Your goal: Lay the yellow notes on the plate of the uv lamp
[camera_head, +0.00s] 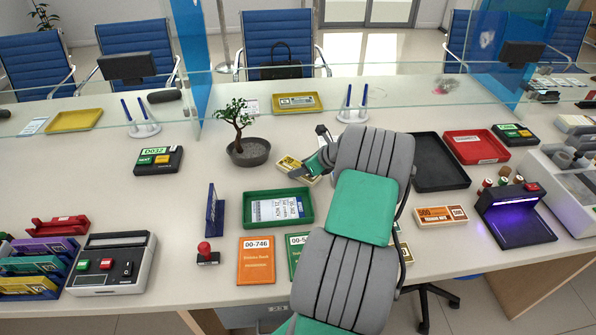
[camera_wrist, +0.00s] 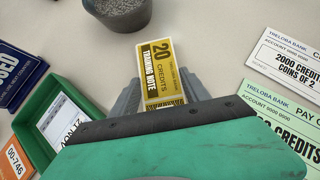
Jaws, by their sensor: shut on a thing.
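The yellow notes (camera_wrist: 162,72) are a small stack marked 20 credits, training note. My gripper (camera_wrist: 160,100) is shut on them, with a finger on each side, in the wrist view. In the head view the notes (camera_head: 291,165) show at the tip of my gripper (camera_head: 303,172), just below the bonsai pot. I cannot tell whether they touch the counter. The uv lamp (camera_head: 520,203) stands at the right with a purple glow, and its dark plate (camera_head: 522,232) looks bare.
Orange notes (camera_head: 440,215) lie left of the lamp. A black tray (camera_head: 440,165) and a red tray (camera_head: 476,146) lie behind them. A bonsai pot (camera_head: 249,153) and a green tray (camera_head: 248,208) are near my gripper. A glass screen (camera_head: 400,85) crosses the counter's back.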

